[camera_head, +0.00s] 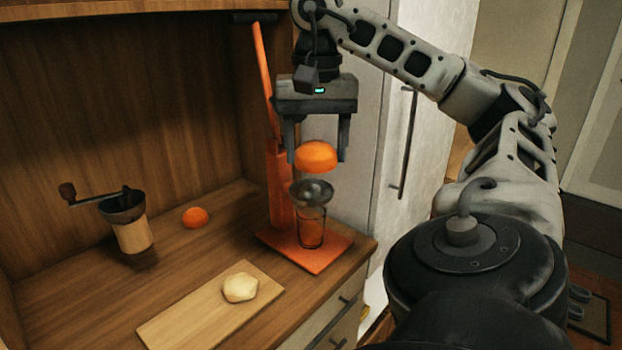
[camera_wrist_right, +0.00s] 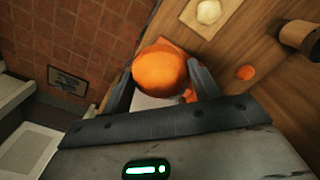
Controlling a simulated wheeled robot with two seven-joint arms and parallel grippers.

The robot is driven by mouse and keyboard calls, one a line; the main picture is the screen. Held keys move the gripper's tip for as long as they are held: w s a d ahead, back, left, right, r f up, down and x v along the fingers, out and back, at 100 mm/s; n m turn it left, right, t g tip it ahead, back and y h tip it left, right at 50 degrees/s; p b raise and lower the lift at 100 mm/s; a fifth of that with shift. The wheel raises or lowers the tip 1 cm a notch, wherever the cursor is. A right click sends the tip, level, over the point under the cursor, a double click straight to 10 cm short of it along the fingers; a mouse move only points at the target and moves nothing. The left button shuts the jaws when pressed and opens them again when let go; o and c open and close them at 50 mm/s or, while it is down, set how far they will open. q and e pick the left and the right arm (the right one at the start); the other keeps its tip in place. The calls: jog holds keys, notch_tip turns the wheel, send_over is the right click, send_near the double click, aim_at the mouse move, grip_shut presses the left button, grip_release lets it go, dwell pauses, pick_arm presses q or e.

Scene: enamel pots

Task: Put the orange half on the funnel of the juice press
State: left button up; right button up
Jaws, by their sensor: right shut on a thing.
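An orange half (camera_head: 316,154) is held dome up between the fingers of my right gripper (camera_head: 316,158), just above the funnel of the press. My right gripper is shut on it; it fills the space between the fingers in the right wrist view (camera_wrist_right: 158,70). The grey funnel (camera_head: 311,190) sits over a clear glass (camera_head: 312,230); a small gap shows between fruit and funnel. The juice press (camera_head: 279,185) is orange, with a flat base and a raised lever (camera_head: 264,75). My left gripper is not in view.
Another orange half (camera_head: 195,217) lies on the wooden counter (camera_head: 190,265). A hand grinder (camera_head: 130,222) stands at the left. A cutting board (camera_head: 180,322) with a pale round item (camera_head: 240,288) lies in front. The cabinet wall is close behind the press.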

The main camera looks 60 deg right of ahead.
jog(key=w+d+f+b, duration=0.1)
jog(key=w+d+f, duration=0.25)
jog(key=d, duration=0.25)
send_over(311, 192)
jog(key=f, duration=0.4)
jog(key=shift+s+a+f, duration=0.2)
jog(key=shift+s+a, duration=0.05)
jog(key=shift+a, duration=0.15)
jog(key=shift+w+d+f, duration=0.25)
jog(key=shift+d+f, duration=0.1)
jog(key=shift+f, duration=0.15)
jog(key=f, duration=0.3)
jog(key=shift+d+f, duration=0.2)
jog(key=shift+f, duration=0.1)
jog(key=shift+f, duration=0.15)
jog(key=o, duration=1)
